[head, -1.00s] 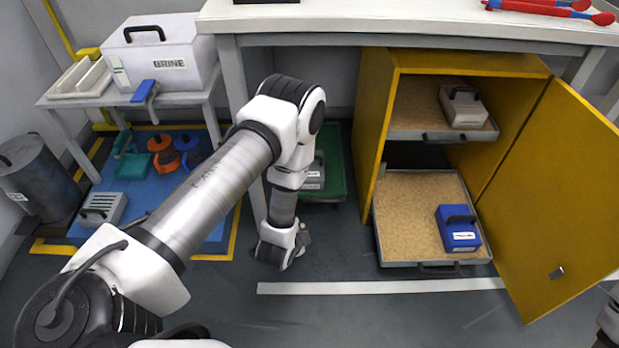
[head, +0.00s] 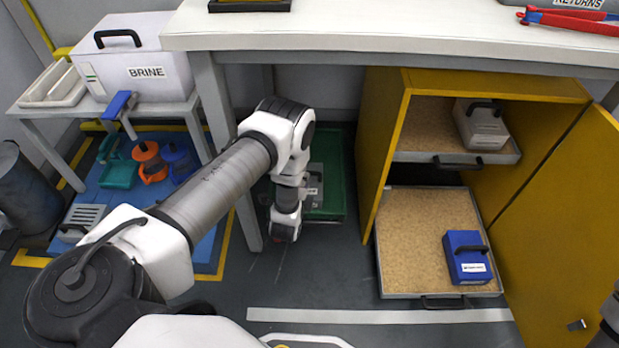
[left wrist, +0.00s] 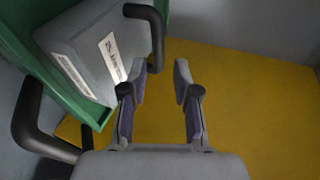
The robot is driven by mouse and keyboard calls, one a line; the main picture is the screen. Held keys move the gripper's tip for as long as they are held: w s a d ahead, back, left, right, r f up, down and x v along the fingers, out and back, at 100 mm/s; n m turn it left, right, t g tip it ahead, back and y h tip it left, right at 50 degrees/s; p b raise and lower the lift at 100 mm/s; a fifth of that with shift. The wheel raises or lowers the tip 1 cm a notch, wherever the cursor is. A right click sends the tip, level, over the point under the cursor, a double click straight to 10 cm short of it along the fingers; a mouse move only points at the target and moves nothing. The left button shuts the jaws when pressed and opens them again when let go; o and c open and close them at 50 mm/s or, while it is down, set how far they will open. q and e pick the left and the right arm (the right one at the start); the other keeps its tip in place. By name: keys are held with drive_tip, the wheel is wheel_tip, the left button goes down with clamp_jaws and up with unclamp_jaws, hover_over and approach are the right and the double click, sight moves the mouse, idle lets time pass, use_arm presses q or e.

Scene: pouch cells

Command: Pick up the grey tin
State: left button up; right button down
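The grey tin (head: 316,182) sits in a green tray (head: 335,160) under the worktable, partly hidden behind my left arm. In the left wrist view the grey tin (left wrist: 85,48) is at the upper left, with a white label and a black handle standing out toward the fingers. The green tray (left wrist: 16,42) shows beside it. My left gripper (left wrist: 160,76) is open, with nothing between its fingers. Its left fingertip appears close to the handle's lower end; contact cannot be told. In the head view its fingers are mostly hidden.
An open yellow cabinet (head: 390,110) stands right of the tray, holding a pale tin (head: 481,124) above and a blue tin (head: 466,256) below. A table leg (head: 221,125) is close left of my arm. A slotted grey box (head: 82,220) lies on the blue mat.

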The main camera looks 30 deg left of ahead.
use_arm(q)
drive_tip(key=b+x, duration=0.1)
drive_tip(key=x, duration=0.1)
drive_tip(key=b+x, duration=0.1)
drive_tip(key=x, duration=0.1)
drive_tip(key=b+x, duration=0.2)
drive_tip(key=shift+a+f, duration=0.3)
drive_tip(key=shift+f, duration=0.1)
drive_tip(key=shift+w+r, duration=0.15)
clamp_jaws()
drive_tip(key=shift+r, duration=0.1)
